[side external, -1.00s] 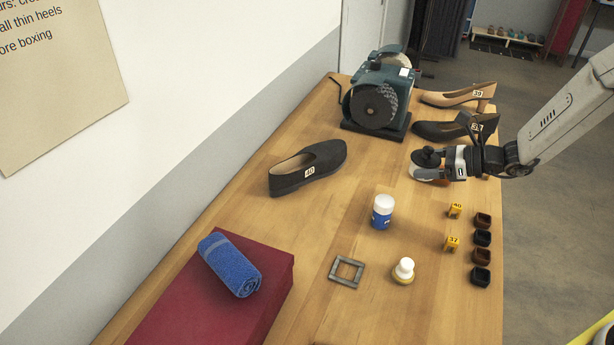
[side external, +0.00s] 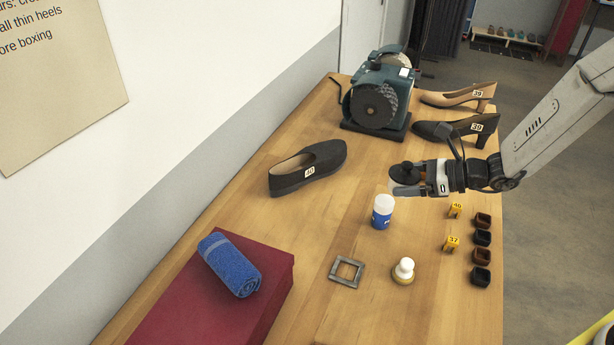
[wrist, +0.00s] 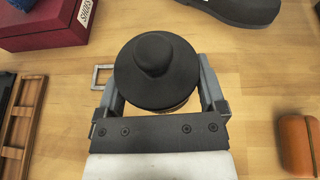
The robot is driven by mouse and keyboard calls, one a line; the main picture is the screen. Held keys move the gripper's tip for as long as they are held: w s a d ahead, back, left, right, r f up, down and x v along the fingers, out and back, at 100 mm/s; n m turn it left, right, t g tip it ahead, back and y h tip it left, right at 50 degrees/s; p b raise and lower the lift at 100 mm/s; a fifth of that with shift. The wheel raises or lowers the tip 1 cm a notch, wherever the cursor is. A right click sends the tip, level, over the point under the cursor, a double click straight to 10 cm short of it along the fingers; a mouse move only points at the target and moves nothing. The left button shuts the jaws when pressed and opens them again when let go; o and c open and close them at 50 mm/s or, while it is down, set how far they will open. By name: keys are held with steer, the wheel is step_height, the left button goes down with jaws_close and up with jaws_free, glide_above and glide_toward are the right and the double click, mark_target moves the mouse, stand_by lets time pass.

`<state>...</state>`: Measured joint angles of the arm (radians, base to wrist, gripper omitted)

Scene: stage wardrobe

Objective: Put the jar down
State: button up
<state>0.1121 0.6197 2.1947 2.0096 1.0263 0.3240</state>
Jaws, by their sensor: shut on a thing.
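The jar (side external: 398,183) has a black lid with a round knob, and its body is mostly hidden by the fingers. My gripper (side external: 408,188) is shut on it and appears to hold it above the table, beyond the white-capped blue bottle (side external: 382,212). In the wrist view the jar's lid (wrist: 157,68) fills the space between the two grey fingers (wrist: 160,92). It looks upright. Its underside is hidden.
A grey square frame (side external: 334,278) and a white-knobbed piece (side external: 404,270) lie nearer. A black shoe (side external: 308,168) sits left; heeled shoes (side external: 455,129) and a green grinder (side external: 378,95) stand behind. Yellow tags (side external: 452,243) are right. A red box (side external: 215,300) bears a blue towel (side external: 232,265).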

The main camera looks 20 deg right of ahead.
steer(key=s+a+n+g+y, duration=0.1)
steer(key=s+a+n+g, duration=0.1)
steer(key=s+a, duration=0.6)
steer(key=shift+s+a, duration=0.4)
steer(key=shift+a, duration=1.35)
glide_above(318, 240)
steer(key=s, duration=0.1)
steer(key=f, duration=0.8)
steer(key=shift+s+d, duration=0.15)
steer(key=shift+d, duration=0.2)
steer(key=shift+w+a+f, duration=0.2)
steer(key=shift+w+f, duration=0.3)
steer(key=shift+f, duration=0.05)
steer(key=shift+f, duration=0.1)
steer(key=shift+w+f, duration=0.15)
steer(key=shift+f, duration=0.1)
steer(key=shift+a+f, duration=0.1)
steer(key=shift+f, duration=1.4)
